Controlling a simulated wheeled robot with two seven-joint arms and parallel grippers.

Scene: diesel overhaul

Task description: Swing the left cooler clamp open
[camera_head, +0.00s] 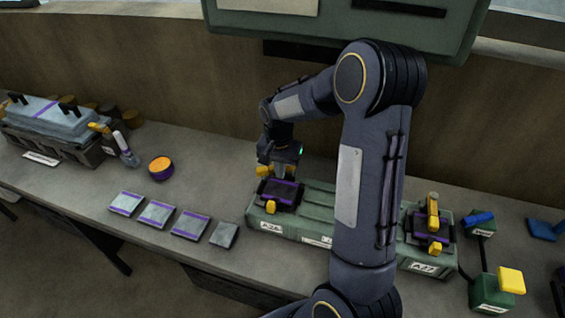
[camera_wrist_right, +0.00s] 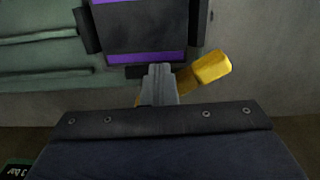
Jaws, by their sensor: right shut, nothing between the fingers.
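The green cooler (camera_head: 319,209) lies on the bench with a black module with purple edges (camera_head: 279,192) on its left end. The left clamp's yellow lever (camera_head: 263,171) shows at the module's far left corner, with a yellow piece at the near edge (camera_head: 270,206). In the wrist view the yellow lever (camera_wrist_right: 208,69) points away beside the module (camera_wrist_right: 145,28), not across its top. My right gripper (camera_head: 286,171) is shut and empty at the module's far edge. Its fingers (camera_wrist_right: 158,84) overlap the lever's inner end; I cannot tell whether they touch. My left gripper is out of view.
The right clamp's yellow lever (camera_head: 432,212) lies across a second module at the cooler's right end. Several flat blocks (camera_head: 157,213) lie left of the cooler. An orange-topped puck (camera_head: 161,168) and a grey-lidded box (camera_head: 42,118) stand further left. Green boxes (camera_head: 490,292) stand at right.

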